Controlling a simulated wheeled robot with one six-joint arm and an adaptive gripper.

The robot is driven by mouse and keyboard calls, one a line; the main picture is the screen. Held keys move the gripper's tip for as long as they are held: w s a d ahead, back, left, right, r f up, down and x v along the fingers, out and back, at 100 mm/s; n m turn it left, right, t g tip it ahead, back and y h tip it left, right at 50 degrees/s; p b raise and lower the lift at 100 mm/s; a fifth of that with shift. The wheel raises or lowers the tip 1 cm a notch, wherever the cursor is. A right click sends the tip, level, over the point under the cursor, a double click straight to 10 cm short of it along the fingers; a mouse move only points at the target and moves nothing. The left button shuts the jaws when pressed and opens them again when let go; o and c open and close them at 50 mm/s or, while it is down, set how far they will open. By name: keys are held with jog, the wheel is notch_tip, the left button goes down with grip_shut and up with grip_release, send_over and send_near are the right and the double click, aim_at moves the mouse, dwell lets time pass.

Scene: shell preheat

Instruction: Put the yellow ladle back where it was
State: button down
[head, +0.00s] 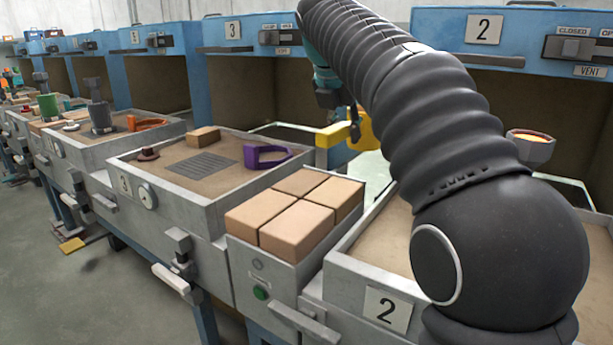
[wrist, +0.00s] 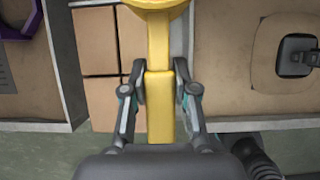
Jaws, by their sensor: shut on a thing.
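My gripper (wrist: 160,92) is shut on the handle of the yellow ladle (wrist: 160,118), with one finger on each side. The ladle's wider end (wrist: 157,5) is cut off at the top of the wrist view. In the head view the yellow ladle (head: 331,136) is held up behind the tan blocks, near the right corner of the sand tray marked 3. My gripper (head: 350,112) is partly hidden there by my own arm. The ladle appears above the gap between tray 3 and tray 2.
Several tan blocks (head: 298,215) fill the stand between sand tray 3 (head: 195,196) and sand tray 2 (head: 362,265). A purple holder (head: 268,156) lies in tray 3. An orange holder (head: 148,124) lies farther left. A grey cup with glowing contents (head: 530,150) is at right.

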jog(key=shift+w+a+f+b, duration=0.2)
jog(key=shift+a+f+b, duration=1.75)
jog(key=shift+a+f, duration=3.45)
jog(key=c, duration=0.9)
grip_release()
jog(key=shift+a, duration=0.1)
jog(key=shift+r, duration=0.1)
jog(key=shift+r, duration=0.1)
jog(key=p+v, duration=0.4)
jog(key=v, duration=0.7)
jog(key=shift+s+r, duration=0.15)
jog(key=shift+r, duration=0.2)
jog(key=shift+a, duration=0.1)
